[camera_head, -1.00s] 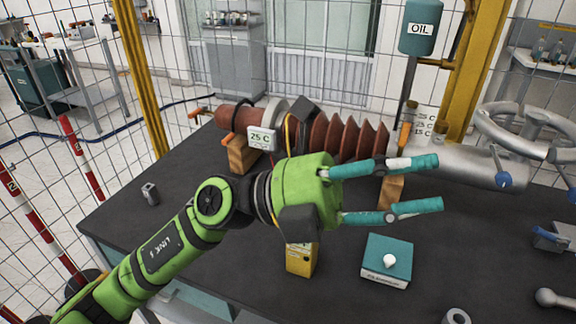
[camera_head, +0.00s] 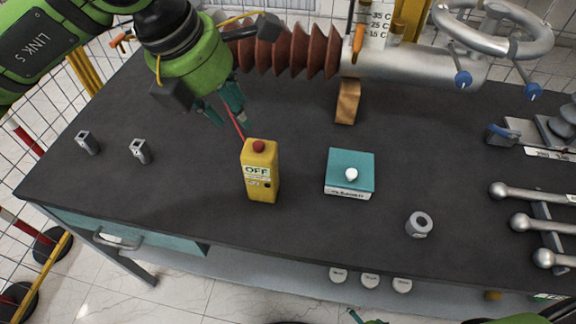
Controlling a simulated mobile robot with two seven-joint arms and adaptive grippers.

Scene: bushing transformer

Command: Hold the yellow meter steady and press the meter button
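The yellow meter (camera_head: 261,178) stands upright on the dark tabletop. It reads OFF and has a round red button (camera_head: 259,146) on top. My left gripper (camera_head: 227,121) comes in from the upper left, with its teal fingers pointing down behind and just left of the meter. The fingers are apart with nothing visible between them. A thin red line shows between the fingers and the meter's top; I cannot tell what it belongs to. Of my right gripper, only a small teal piece (camera_head: 356,316) shows at the bottom edge, so its state is hidden.
A teal box with a white knob (camera_head: 350,172) sits right of the meter. A grey ring (camera_head: 419,224) lies farther right, and two small metal blocks (camera_head: 140,152) lie left. The ribbed brown bushing (camera_head: 290,52) runs behind. Levers (camera_head: 528,192) stand at the right. The front middle tabletop is clear.

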